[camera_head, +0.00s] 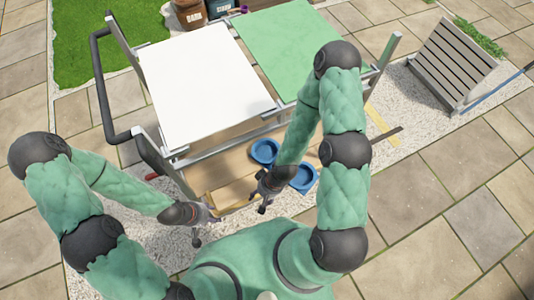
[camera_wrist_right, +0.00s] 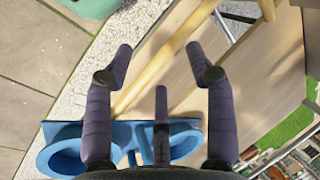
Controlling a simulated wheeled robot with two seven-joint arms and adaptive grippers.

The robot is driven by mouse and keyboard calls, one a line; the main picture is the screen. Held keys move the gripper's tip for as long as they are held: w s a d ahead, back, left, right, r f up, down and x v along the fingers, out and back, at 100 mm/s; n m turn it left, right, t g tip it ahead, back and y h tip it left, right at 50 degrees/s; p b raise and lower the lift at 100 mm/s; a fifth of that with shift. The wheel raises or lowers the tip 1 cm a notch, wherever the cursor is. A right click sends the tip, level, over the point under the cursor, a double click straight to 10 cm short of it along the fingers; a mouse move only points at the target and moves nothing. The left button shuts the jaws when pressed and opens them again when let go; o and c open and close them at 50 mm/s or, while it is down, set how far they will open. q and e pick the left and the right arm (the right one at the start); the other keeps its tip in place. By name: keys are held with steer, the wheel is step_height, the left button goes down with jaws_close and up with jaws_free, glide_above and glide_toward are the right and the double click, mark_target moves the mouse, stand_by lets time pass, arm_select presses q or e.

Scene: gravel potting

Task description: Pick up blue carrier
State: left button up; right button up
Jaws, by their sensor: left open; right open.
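The blue carrier (camera_head: 310,184) sits on the low wooden shelf under the table, with round blue cups showing either side of my right forearm. My arm hides its middle. It also shows at the bottom of the right wrist view (camera_wrist_right: 58,133), partly behind my fingers. My right gripper (camera_head: 264,205) is open and empty, just left of the carrier in the head view. In the wrist view its open fingers (camera_wrist_right: 160,62) point past the carrier toward the wooden boards. My left gripper (camera_head: 196,240) is open and empty, further left, over the gravel near the shelf's front edge.
A white tabletop (camera_head: 205,80) and a green one (camera_head: 290,48) overhang the shelf. A black handle rail (camera_head: 97,85) stands at left. A pale wooden bar (camera_wrist_right: 170,52) crosses the wrist view.

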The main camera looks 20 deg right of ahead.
steer(key=w+r+n, duration=0.1)
steer(key=n, duration=0.1)
steer(key=w+d+n+p, duration=0.1)
steer(key=shift+w+d+r+n+t, duration=0.1)
steer(key=shift+w+r+n+t, duration=0.2)
steer(key=shift+r+n, duration=0.1)
arm_select(q)
step_height(320, 180, up, 8)
steer(key=p, duration=0.6)
arm_select(e)
steer(key=w+d+r+n+t+h, duration=0.1)
steer(key=w+d+r+n, duration=0.3)
steer(key=d+n, duration=0.5)
steer(key=w+d+r+n, duration=0.4)
steer(key=d+n, duration=0.3)
steer(key=n, duration=0.5)
steer(key=b+x, duration=0.8)
steer(key=shift+s+a+f, duration=0.15)
steer(key=shift+a+f, duration=0.05)
steer(key=shift+a, duration=0.1)
steer(key=shift+b+x, duration=0.95)
steer(key=shift+x, duration=0.1)
arm_select(q)
step_height(320, 180, down, 11)
steer(key=shift+w+a+r, duration=0.15)
steer(key=shift+w+r, duration=0.05)
arm_select(e)
steer(key=shift+a, duration=0.1)
